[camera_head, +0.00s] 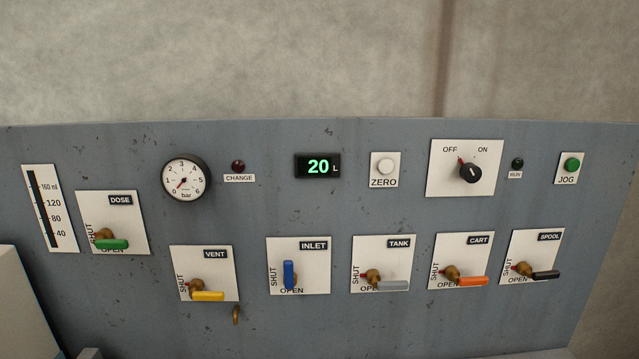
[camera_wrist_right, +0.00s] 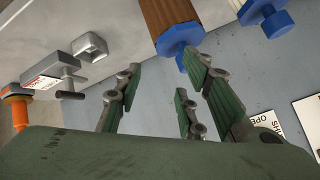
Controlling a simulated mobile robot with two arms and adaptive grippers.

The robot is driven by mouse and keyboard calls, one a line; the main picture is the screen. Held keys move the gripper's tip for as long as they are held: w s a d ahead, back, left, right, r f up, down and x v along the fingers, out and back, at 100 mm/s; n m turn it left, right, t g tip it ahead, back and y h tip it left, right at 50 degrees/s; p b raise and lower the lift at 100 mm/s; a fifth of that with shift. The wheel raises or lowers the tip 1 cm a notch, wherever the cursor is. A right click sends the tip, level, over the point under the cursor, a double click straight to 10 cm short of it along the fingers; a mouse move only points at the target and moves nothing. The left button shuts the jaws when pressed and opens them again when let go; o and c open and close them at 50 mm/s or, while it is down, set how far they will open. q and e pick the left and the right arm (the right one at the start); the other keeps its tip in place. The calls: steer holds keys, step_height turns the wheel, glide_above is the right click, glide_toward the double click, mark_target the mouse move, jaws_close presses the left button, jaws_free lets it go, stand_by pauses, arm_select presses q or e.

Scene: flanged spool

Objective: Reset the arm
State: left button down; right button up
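My right gripper (camera_wrist_right: 160,85) shows in the right wrist view with its green-padded fingers spread apart. It is open, and nothing shows between the fingers. A brown cylinder with a blue end (camera_wrist_right: 182,38) lies beyond the fingertips at the top. Neither gripper shows in the head view, and my left gripper is in no view.
A grey panel (camera_head: 340,215) carries several levers, a gauge (camera_head: 184,178), a display (camera_head: 318,166) reading 20 L and a black knob (camera_head: 470,173) turned toward OFF.

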steer(key=s+a+f+n+g, duration=0.25)
steer(key=s+a+n, duration=0.2)
steer(key=s, duration=0.65)
steer(key=s+a+f+n+g, duration=0.2)
steer(key=s+a+n+g, duration=0.25)
steer(key=s, duration=0.75)
step_height(320, 180, down, 27)
steer(key=b, duration=0.3)
steer(key=s+d+f+g+b, duration=0.1)
steer(key=s+d+f, duration=0.1)
steer(key=s+f, duration=1.4)
step_height(320, 180, down, 4)
steer(key=shift+s+d+r+m+g+b, duration=0.15)
steer(key=shift+s+m+g+b, duration=0.15)
steer(key=shift+s+b, duration=0.1)
